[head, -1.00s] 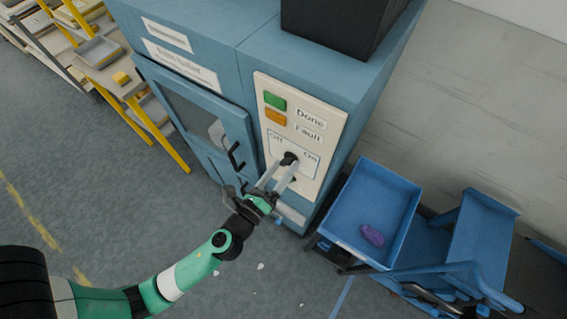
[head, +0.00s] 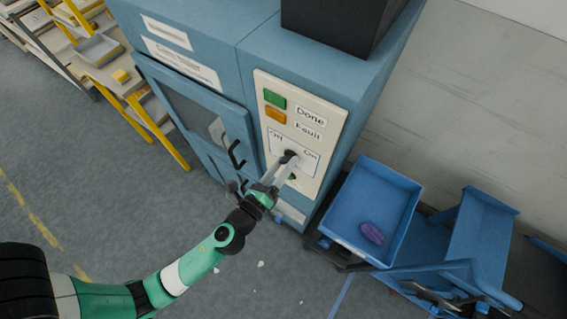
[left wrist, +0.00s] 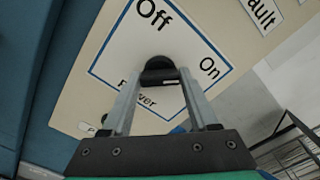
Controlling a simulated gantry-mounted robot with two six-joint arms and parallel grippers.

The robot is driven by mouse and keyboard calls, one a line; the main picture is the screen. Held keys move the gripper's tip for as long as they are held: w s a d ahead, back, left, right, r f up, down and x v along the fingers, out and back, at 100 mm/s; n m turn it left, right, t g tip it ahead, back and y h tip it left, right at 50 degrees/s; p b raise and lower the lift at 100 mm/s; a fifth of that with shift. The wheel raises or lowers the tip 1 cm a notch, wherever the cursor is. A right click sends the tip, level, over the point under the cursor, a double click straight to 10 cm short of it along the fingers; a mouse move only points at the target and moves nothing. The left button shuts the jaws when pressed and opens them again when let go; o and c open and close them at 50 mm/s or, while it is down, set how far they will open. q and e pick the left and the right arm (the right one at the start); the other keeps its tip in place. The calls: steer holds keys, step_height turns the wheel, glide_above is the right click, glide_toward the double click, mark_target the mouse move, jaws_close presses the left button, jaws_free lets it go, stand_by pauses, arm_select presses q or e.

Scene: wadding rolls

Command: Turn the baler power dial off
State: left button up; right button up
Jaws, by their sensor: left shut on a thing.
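The black power dial (left wrist: 160,70) sits on the cream control panel (head: 318,108) of the blue baler (head: 196,30). In the left wrist view the Off label is above the dial, the On label to its right, and part of a Power label shows below. My left gripper (head: 287,160) is shut on the dial, with its two grey fingers reaching it from below. In the left wrist view the fingertips (left wrist: 160,76) are at the dial's two sides. The dial's pointer mark is too hidden to read. My right gripper is not in view.
A green button (head: 275,99) and an orange button (head: 275,116) are above the dial. The baler door with a black handle (head: 236,155) is to the left. A blue cart (head: 345,215) holding a purple item (head: 372,233) stands to the right. The floor at left is open.

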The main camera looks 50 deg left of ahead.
arm_select(q)
steer(key=shift+n, duration=0.3)
steer(key=n+b, duration=0.1)
steer(key=n, duration=0.3)
steer(key=shift+f+b, duration=0.1)
steer(key=shift+b, duration=0.3)
steer(key=n+b, duration=0.1)
steer(key=n, duration=0.3)
steer(key=shift+n+b, duration=0.3)
steer(key=shift+b, duration=0.1)
steer(key=n+b, duration=0.2)
steer(key=n, duration=0.2)
steer(key=shift+n, duration=0.3)
steer(key=shift+n+b, duration=0.95)
steer(key=shift+n, duration=1.15)
steer(key=o, duration=1.4)
steer(key=shift+s, duration=0.1)
